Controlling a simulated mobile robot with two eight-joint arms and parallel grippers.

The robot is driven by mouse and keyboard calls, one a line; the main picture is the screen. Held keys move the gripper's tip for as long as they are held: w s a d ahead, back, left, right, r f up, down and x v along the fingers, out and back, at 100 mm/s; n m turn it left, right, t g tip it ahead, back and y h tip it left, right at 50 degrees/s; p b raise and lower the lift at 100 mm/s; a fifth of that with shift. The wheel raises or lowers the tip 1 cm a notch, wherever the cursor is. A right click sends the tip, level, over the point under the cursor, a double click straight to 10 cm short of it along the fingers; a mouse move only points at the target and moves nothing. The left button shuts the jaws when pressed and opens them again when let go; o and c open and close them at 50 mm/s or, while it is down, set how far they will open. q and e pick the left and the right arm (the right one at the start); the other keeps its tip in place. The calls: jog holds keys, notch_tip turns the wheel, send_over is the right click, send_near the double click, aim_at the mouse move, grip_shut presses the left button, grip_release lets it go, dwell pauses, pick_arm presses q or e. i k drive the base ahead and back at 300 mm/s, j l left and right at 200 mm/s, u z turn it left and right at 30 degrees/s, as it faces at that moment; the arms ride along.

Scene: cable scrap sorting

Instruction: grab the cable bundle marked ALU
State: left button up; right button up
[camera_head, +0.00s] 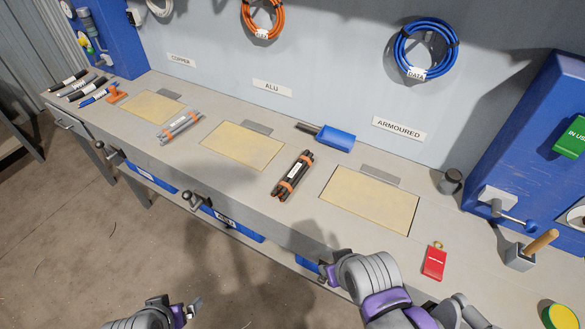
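A bundle of grey cables (180,126) with orange bands and a white label lies on the bench left of centre. A bundle of black cables (294,175), also with orange bands and a white label, lies between the middle and right tan pads. The writing on both labels is too small to read. A wall sign reading ALU (272,88) is above the middle pad. My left gripper (192,309) is at the bottom left, in front of the bench and apart from both bundles. My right gripper (327,271) is by the bench's front edge, partly hidden by its arm, below the black bundle.
Tan pads (243,145) are set along the bench (250,192). A blue-bladed brush or scoop (336,137), a red tag (434,262) and a dark cup (450,182) also sit there. Loose cables (78,87) lie at the far left. Clamp handles (194,200) stick out at the front.

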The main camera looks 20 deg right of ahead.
aim_at(167, 134)
jog(key=i+j, duration=0.2)
jog(key=j, duration=0.2)
jog(key=i+j+z, duration=0.1)
jog(key=j, duration=0.35)
jog(key=i+j, duration=0.3)
jog(key=i+j+z, duration=0.1)
jog(key=j, duration=0.45)
jog(key=i+j+z, duration=0.1)
jog(key=i+j, duration=0.2)
jog(key=j, duration=0.15)
jog(key=i+j, duration=0.15)
jog(key=j, duration=0.3)
jog(key=i+j+z, duration=0.1)
jog(key=j, duration=0.35)
jog(key=i+j, duration=0.2)
jog(key=j, duration=0.3)
